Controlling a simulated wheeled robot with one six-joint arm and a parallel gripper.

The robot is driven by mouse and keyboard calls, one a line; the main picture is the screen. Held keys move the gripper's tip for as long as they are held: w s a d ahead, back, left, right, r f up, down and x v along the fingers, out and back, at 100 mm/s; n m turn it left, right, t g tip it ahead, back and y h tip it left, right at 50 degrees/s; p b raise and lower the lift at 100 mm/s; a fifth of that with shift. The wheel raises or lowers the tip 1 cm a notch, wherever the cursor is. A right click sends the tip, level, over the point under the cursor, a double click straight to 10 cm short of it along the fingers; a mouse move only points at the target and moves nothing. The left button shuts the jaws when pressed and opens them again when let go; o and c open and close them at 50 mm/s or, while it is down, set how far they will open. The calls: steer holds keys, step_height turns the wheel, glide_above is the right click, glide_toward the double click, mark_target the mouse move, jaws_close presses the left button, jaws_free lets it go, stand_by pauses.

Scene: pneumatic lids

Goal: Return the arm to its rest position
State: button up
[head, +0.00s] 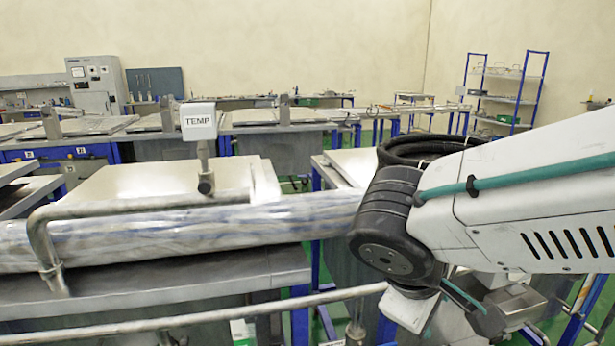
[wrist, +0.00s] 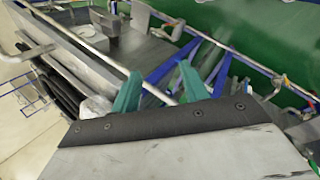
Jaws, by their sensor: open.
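My arm reaches in from the right side of the head view, with its dark joint in front of the gap between two benches. In the wrist view, my gripper (wrist: 160,90) shows two teal fingers standing apart. I see no object held between them; a metal rail and blue frame parts show behind. In the head view my arm's lower end is at the bottom right, and I cannot make out the fingers there.
A bench with a metal lid (head: 130,188), a bent pipe handle (head: 130,208) and a TEMP box (head: 198,121) stands at left. A foil-like wrapped pipe (head: 180,235) runs along its front. A metal rail (head: 190,320) crosses below. A blue shelf rack (head: 505,90) stands behind.

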steer(key=s+d+r+m+g+y, duration=0.1)
steer(key=s+d+m+g+y, duration=0.1)
steer(key=s+d+m+y, duration=0.3)
steer(key=shift+s+d+m, duration=1.8)
steer(key=shift+s+d, duration=0.25)
steer(key=shift+d, duration=0.15)
